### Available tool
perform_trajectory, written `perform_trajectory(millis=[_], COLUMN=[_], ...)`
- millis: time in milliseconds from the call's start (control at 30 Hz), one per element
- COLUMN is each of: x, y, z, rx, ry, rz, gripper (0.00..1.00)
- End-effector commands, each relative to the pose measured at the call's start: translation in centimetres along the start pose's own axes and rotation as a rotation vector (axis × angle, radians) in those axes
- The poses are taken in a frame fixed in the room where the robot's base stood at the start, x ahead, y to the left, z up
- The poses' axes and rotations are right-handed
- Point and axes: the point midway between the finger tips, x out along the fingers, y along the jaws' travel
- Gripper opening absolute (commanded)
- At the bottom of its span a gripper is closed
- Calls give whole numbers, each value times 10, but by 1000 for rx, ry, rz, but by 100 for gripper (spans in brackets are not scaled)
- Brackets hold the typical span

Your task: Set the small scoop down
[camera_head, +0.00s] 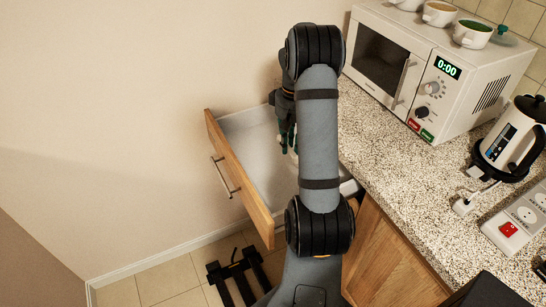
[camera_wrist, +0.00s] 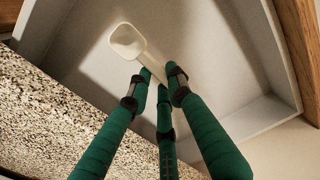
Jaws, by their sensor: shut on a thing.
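The small scoop (camera_wrist: 127,42) is off-white, with its bowl at the upper middle of the wrist view and its handle running down to the fingertips. My gripper (camera_wrist: 163,85) has green fingers with dark tips and is shut on the scoop's handle. Scoop and fingers are over the open drawer (camera_wrist: 225,85), whose pale interior shows behind them. I cannot tell whether the scoop touches the drawer floor. In the head view my gripper (camera_head: 287,140) is at the open drawer (camera_head: 240,185), partly covered by my arm, and the scoop is mostly hidden there.
The speckled counter (camera_head: 385,165) lies right of the drawer and beside the fingers in the wrist view. A microwave (camera_head: 430,75) with several bowls on top stands at the back. A kettle (camera_head: 508,135) and a power strip (camera_head: 520,218) are at right. The visible drawer floor looks clear.

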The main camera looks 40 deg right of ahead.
Motion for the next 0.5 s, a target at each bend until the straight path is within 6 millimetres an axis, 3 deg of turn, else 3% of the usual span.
perform_trajectory(millis=[233,500], x=[28,48], y=[-32,-39], z=[-37,-45], rx=[-2,-1], ry=[-1,-3], rz=[0,-1], gripper=[0,0])
